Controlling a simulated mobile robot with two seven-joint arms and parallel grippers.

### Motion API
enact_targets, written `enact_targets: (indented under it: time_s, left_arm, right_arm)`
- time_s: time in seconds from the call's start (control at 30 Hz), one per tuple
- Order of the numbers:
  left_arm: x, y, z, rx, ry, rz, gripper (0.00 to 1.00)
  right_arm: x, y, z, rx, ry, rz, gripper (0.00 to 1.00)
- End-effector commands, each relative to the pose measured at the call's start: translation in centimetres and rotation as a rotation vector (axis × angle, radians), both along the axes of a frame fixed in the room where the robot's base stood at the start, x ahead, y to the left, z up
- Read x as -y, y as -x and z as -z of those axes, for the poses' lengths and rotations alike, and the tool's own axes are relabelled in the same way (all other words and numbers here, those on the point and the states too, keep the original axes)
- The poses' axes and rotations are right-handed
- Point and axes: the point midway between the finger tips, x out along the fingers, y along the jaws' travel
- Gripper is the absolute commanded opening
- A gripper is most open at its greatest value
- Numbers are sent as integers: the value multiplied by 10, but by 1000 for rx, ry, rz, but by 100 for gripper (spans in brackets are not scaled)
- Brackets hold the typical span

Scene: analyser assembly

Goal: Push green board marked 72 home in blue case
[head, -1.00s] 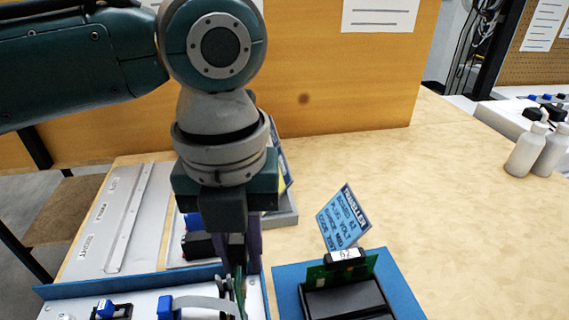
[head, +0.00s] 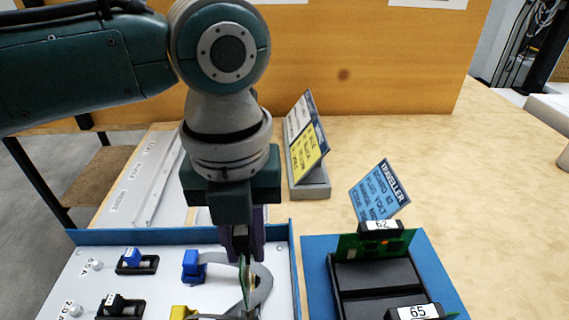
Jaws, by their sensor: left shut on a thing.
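My left gripper (head: 243,250) points down over the right part of the blue case (head: 180,236), which has blue walls and a white floor. It is shut on a thin green board (head: 246,278), seen nearly edge-on and upright. The board's number does not show from this side. The board's lower end is beside a grey ribbon cable and a dark part at the bottom of the picture. I cannot tell how deep the board sits. My right gripper is not in view.
Blue connector (head: 193,266), black switches and a yellow part sit in the case. To the right, a black rack (head: 375,280) on a blue mat (head: 440,275) holds green boards, one marked 65 (head: 416,312). A blue traveller card (head: 380,190) and yellow card stand (head: 308,145) stand behind. The table at right is clear.

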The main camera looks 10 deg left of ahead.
Motion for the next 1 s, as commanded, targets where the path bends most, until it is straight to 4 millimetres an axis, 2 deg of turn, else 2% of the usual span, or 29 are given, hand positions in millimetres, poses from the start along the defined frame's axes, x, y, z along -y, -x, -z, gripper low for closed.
enact_targets:
  time_s: [1.0]
  left_arm:
    - [1,1,1,0,0,1,0]
  right_arm:
    - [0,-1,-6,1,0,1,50]
